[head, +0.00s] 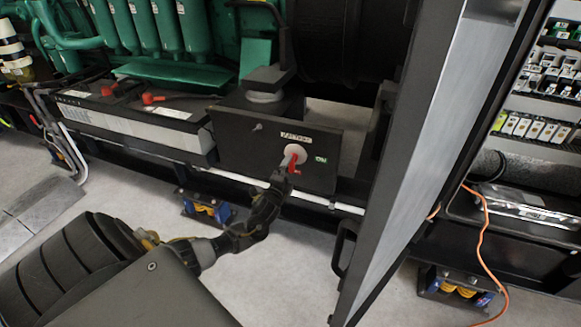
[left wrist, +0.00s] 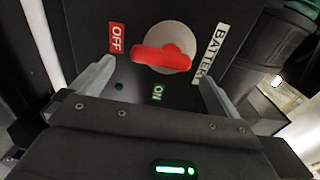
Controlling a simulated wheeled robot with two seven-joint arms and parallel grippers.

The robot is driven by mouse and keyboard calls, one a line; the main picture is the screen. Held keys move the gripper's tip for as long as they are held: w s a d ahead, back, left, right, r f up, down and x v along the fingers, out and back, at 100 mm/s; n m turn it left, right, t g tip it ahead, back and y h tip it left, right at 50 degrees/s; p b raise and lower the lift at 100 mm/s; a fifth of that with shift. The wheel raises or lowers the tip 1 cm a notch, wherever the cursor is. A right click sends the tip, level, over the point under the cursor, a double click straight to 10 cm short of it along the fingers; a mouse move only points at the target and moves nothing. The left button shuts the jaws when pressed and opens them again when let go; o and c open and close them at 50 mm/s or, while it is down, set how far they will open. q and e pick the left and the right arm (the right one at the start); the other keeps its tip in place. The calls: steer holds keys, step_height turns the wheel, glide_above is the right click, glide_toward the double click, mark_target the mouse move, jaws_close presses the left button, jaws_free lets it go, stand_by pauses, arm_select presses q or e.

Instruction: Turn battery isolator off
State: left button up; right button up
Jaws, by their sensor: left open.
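The battery isolator has a red handle (left wrist: 162,58) on a round grey disc (left wrist: 168,37). In the left wrist view the handle lies nearly level, its left end towards the red OFF label (left wrist: 117,38). The green ON label (left wrist: 158,93) is below it and the BATTERY label (left wrist: 214,53) to its right. In the head view the handle (head: 293,162) points down on the black box (head: 252,150). My left gripper (left wrist: 157,72) is open, one finger on either side of the handle; contact cannot be told. In the head view, my left gripper (head: 285,178) hides the OFF label.
A grey-edged open door (head: 420,130) stands just right of the isolator box. A battery with red terminals (head: 135,118) is to the left. A white rail (head: 240,180) runs below. An orange cable (head: 484,240) hangs at the right. Floor is bare in front.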

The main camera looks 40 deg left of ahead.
arm_select(q)
steer(key=v, duration=0.7)
steer(key=shift+p, duration=0.4)
arm_select(e)
steer(key=shift+s+d+f, duration=0.25)
steer(key=shift+s+f, duration=0.15)
steer(key=shift+f, duration=0.25)
steer(key=shift+s+d+f, duration=0.2)
steer(key=shift+s+f, duration=0.2)
steer(key=shift+f, duration=0.2)
arm_select(q)
steer(key=shift+f, duration=0.1)
